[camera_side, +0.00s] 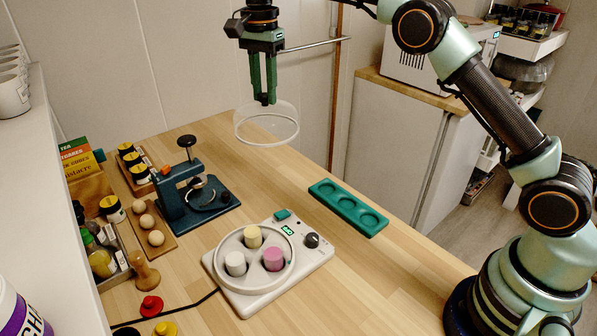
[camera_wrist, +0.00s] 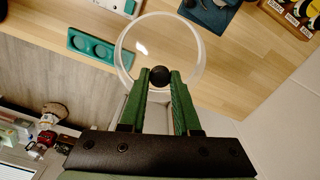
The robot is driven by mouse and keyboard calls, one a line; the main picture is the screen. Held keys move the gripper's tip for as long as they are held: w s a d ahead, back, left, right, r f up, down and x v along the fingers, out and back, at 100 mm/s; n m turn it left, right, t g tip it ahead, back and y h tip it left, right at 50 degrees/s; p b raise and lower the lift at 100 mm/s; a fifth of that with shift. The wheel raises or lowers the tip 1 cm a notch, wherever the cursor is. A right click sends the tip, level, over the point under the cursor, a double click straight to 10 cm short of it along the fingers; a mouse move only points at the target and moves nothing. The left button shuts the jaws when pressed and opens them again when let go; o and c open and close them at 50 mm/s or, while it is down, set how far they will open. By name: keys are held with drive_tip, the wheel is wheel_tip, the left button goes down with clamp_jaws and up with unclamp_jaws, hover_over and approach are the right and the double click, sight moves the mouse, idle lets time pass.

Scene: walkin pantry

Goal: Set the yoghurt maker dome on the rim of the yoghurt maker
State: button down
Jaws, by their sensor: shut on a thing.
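The yoghurt maker dome (camera_side: 267,136) is a clear round cover with a pale rim, hanging level in the air above the back of the wooden counter. My gripper (camera_side: 264,101) is shut on its knob from above. In the wrist view the dark knob (camera_wrist: 159,76) sits between the green fingertips (camera_wrist: 160,84), with the dome (camera_wrist: 122,50) around it. The yoghurt maker (camera_side: 318,262) is a white base with a dial and a small green display, at the front middle of the counter. Its round open rim holds a yellow, a white and a pink jar. The dome is apart from it, behind.
A green tray with round recesses (camera_side: 325,187) lies right of the yoghurt maker. A dark blue press (camera_side: 170,200) stands to the left, beside eggs on a board (camera_side: 170,241), a wooden stamp (camera_side: 142,266) and bottles (camera_side: 98,256). Bare counter (camera_side: 262,180) lies between.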

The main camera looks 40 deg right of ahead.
sight(242, 124)
drive_tip(key=s+a+f, duration=0.1)
drive_tip(key=s+a, duration=0.1)
drive_tip(key=a, duration=0.1)
drive_tip(key=s+a+n, duration=0.1)
drive_tip(key=a, duration=0.2)
drive_tip(key=s+a+f+n, duration=0.1)
drive_tip(key=s+a, duration=0.1)
drive_tip(key=a, duration=0.1)
drive_tip(key=shift+s+f, duration=0.3)
drive_tip(key=s+a+f+n, duration=0.35)
drive_tip(key=s+a, duration=0.25)
drive_tip(key=s, duration=0.4)
wheel_tip(242, 124, down, 7)
drive_tip(key=shift+s+a+f+m, duration=0.15)
drive_tip(key=shift+s+m, duration=0.05)
drive_tip(key=shift+m, duration=0.15)
drive_tip(key=shift+f, duration=0.55)
idle(1.2)
drive_tip(key=shift+c, duration=0.3)
unclamp_jaws()
wheel_tip(242, 124, up, 7)
idle(1.2)
